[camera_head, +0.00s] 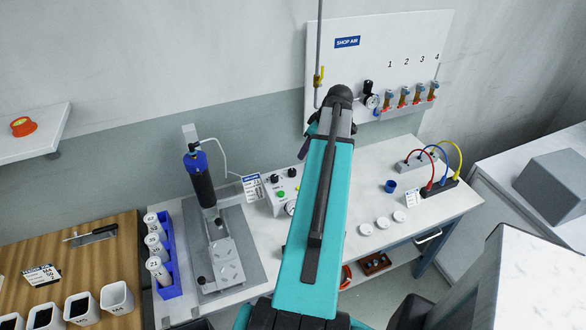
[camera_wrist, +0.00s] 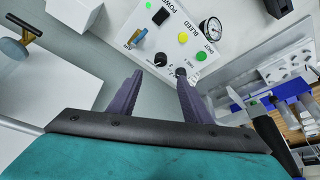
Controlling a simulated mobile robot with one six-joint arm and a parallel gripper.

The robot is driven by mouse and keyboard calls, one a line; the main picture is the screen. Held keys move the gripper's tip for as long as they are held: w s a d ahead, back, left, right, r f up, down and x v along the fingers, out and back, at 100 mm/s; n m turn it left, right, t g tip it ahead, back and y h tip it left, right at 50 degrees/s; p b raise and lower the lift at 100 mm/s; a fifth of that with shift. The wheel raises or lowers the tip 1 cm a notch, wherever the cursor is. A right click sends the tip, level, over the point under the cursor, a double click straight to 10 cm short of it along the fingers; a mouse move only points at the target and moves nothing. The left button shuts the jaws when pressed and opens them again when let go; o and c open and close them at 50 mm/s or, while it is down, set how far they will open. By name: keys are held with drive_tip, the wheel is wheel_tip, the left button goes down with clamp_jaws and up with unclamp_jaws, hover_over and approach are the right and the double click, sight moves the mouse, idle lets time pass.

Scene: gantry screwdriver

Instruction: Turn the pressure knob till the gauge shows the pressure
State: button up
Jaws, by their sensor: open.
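A control box (camera_wrist: 150,38) with a sloped face, lettered POWER and BLEED, fills the top of the wrist view. It carries a round gauge (camera_wrist: 210,29) with a white face, whose reading is too small to make out. A black knob (camera_wrist: 161,60) with marks around it is on the box, and a second dark knob (camera_wrist: 181,72) shows by my right fingertip. I cannot tell which is the pressure knob. My gripper (camera_wrist: 158,77) is open and empty, its fingertips close to the box's knob edge. In the head view, the box (camera_head: 281,192) is partly behind my arm.
The bench has a screwdriver stand (camera_head: 206,185), a blue rack (camera_head: 168,262) of white bottles, a blue cup (camera_head: 390,186) and white discs (camera_head: 382,222). A wall board (camera_head: 345,62) holds another gauge (camera_head: 371,101). Coloured cables (camera_head: 440,165) arch at the right.

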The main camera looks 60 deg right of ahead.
drive_tip(key=shift+w+a, duration=0.1)
drive_tip(key=shift+w, duration=0.05)
drive_tip(key=p, duration=0.5)
approach(294, 171)
drive_tip(key=shift+x, duration=4.2)
drive_tip(key=shift+w, duration=0.1)
drive_tip(key=shift+r, duration=0.1)
drive_tip(key=c, duration=0.9)
drive_tip(key=shift+d, duration=0.3)
drive_tip(key=shift+c, duration=0.7)
drive_tip(key=shift+a, duration=0.2)
